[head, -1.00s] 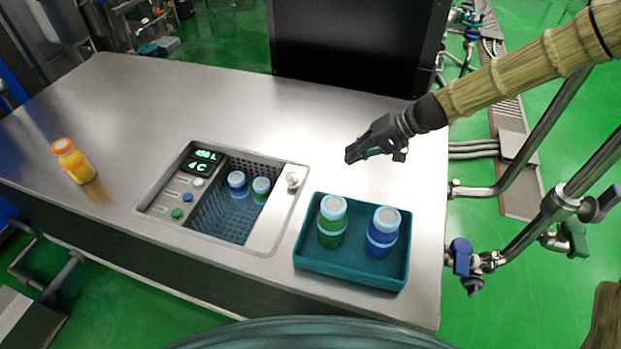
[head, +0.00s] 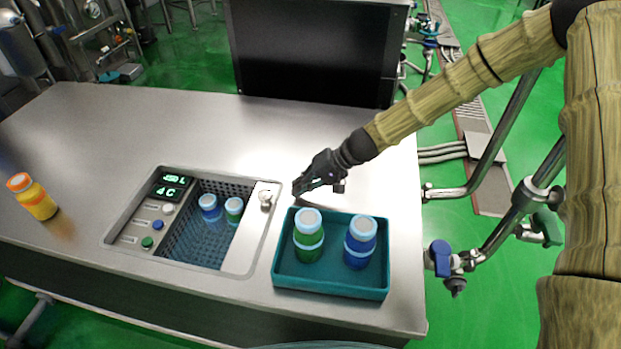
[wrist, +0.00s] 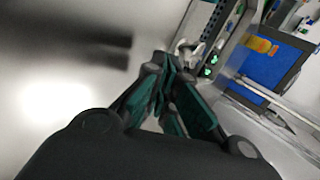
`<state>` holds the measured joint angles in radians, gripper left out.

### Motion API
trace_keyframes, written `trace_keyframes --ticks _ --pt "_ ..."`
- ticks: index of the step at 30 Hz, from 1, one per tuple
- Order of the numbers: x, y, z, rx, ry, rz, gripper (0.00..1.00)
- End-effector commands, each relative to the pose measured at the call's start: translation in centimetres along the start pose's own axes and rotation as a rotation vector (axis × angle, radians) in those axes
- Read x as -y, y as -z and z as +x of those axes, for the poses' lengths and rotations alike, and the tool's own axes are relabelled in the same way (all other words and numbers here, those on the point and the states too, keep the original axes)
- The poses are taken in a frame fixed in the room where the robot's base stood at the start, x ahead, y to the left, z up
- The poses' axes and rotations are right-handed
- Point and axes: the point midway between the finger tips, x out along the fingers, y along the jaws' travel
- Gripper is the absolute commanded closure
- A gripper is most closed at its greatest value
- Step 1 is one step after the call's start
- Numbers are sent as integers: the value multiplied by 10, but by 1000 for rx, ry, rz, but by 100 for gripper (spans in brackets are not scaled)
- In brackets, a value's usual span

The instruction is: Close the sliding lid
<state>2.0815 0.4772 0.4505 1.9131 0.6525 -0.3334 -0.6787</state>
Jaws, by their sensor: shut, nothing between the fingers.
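The sliding lid (head: 249,236) is a steel panel with a round knob (head: 266,197), pushed to the right end of the sunken bath (head: 196,239). The bath's perforated basket stands uncovered, with a blue bottle (head: 209,207) and a green bottle (head: 234,209) inside. My gripper (head: 297,190) is shut and empty, just right of the knob and above the counter, apart from the knob in the head view. In the wrist view the knob (wrist: 187,50) shows just beyond my fingertips (wrist: 167,62); I cannot tell there whether they touch.
A teal tray (head: 330,293) with a green-and-white bottle (head: 308,236) and a blue-and-white bottle (head: 359,242) stands right of the bath, below my gripper. An orange bottle (head: 33,197) stands far left. The steel counter (head: 150,125) behind the bath is clear. A dark panel (head: 315,50) rises at the back.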

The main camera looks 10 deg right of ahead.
Motion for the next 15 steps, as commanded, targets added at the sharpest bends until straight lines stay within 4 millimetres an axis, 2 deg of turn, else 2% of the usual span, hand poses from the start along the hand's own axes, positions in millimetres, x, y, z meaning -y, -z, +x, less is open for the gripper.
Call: trace_keyframes --ticks 2,6,15 --pt "0 -1 12 3 1 1 100" --pt "14 0 25 1 0 -1 100" --pt "27 0 40 1 1 0 100"
